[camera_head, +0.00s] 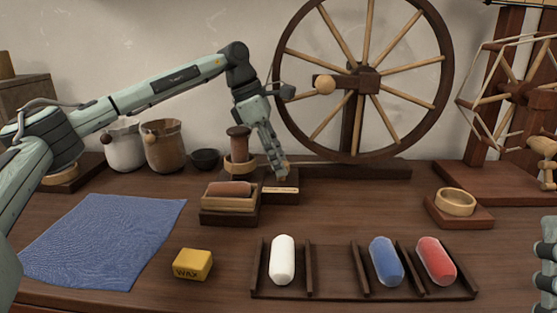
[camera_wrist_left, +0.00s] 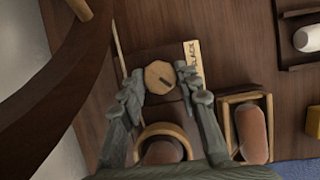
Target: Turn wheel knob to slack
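The wheel knob (camera_wrist_left: 160,77) is a pale wooden, many-sided knob on a dark block, with a short dark mark on its top slanting to the lower right in the left wrist view. A pale label reading SLACK (camera_wrist_left: 194,59) lies to its right there; the label also shows in the head view (camera_head: 280,190). My left gripper (camera_wrist_left: 159,72) is open, with one finger on each side of the knob; I cannot tell whether they touch it. In the head view the left gripper (camera_head: 281,172) points down and mostly hides the knob. Only a sliver of my right arm shows at the right edge.
The big spoked wheel (camera_head: 361,82) stands just behind. A spool (camera_head: 239,145) and a tray with a brown roll (camera_head: 229,190) are close to the left gripper. White, blue and red rolls lie in a front rack (camera_head: 333,294). A blue cloth (camera_head: 101,240) lies left.

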